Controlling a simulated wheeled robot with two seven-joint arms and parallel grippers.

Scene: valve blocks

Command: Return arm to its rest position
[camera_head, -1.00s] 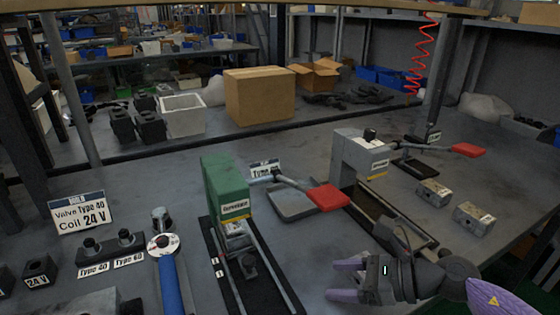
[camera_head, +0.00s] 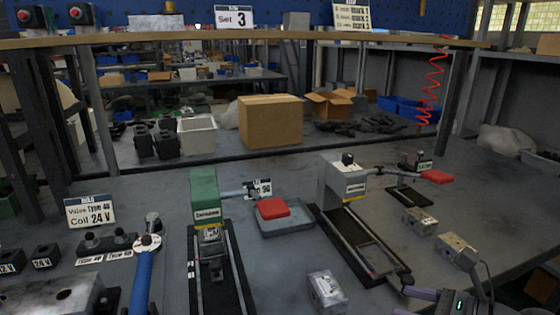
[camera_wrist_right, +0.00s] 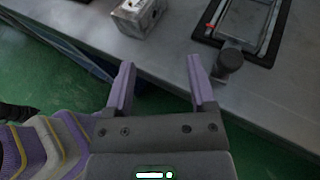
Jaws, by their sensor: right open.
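My right gripper (camera_head: 412,302) is at the bottom right of the head view, partly cut off by the frame edge. In the right wrist view its two purple fingers (camera_wrist_right: 158,78) are spread apart with nothing between them. They hang over the front edge of the bench, with green floor below. A metal valve block (camera_head: 325,290) stands on the bench to the left of the gripper, apart from it; a metal block (camera_wrist_right: 140,14) also shows beyond the fingers in the wrist view. My left gripper is not in view.
The grey press (camera_head: 342,180) with its dark base and end knob stands near the gripper. The green press (camera_head: 204,196) is further left. Two metal blocks (camera_head: 418,221) (camera_head: 458,250) lie at right.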

